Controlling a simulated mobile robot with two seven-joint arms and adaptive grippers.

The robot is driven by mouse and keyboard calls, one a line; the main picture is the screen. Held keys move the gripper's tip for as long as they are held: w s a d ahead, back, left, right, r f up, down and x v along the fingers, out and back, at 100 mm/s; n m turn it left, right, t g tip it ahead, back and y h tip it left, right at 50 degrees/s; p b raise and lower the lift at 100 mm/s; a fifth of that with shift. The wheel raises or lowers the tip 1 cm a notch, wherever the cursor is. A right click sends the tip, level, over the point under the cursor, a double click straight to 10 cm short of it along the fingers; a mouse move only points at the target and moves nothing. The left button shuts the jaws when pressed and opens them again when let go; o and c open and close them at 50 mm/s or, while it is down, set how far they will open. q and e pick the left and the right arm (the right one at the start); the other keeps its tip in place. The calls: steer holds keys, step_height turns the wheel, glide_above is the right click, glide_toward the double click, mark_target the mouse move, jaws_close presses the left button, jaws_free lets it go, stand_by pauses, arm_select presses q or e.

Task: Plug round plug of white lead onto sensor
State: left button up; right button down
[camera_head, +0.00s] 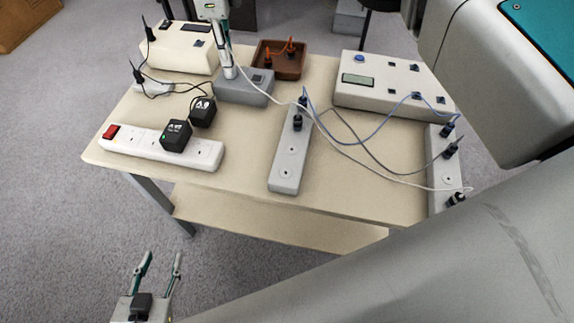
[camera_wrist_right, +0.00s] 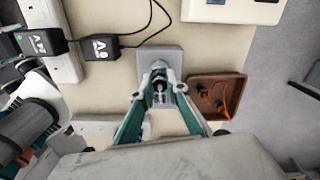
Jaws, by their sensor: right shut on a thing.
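My right gripper (camera_head: 227,70) points down at the grey box (camera_head: 252,94) on the table. In the right wrist view my right gripper (camera_wrist_right: 161,70) is shut, with a dark piece (camera_wrist_right: 158,88) between its fingers. The white lead (camera_head: 350,160) runs from this gripper across the table to the right-hand grey strip, so the piece appears to be its round plug. The fingers hide most of the plug and sensor; I cannot tell whether they touch. The grey box also shows under the fingertips (camera_wrist_right: 174,57). My left gripper (camera_head: 164,256) is open and empty, in front of the table.
A brown box (camera_head: 280,68) stands close beside the grey box. A white power strip (camera_head: 120,146) with black adapters (camera_head: 176,135) is at left. A grey strip (camera_head: 290,162) is central, another (camera_head: 440,175) at right. Blue and grey leads cross between them and the white device (camera_head: 385,98).

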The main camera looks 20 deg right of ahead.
steer(key=shift+f+m, duration=0.1)
steer(key=shift+m, duration=1.1)
steer(key=c, duration=1.9)
jaws_free()
steer(key=shift+r, duration=0.2)
steer(key=shift+r, duration=2.4)
step_height(320, 180, up, 8)
steer(key=shift+f, duration=0.25)
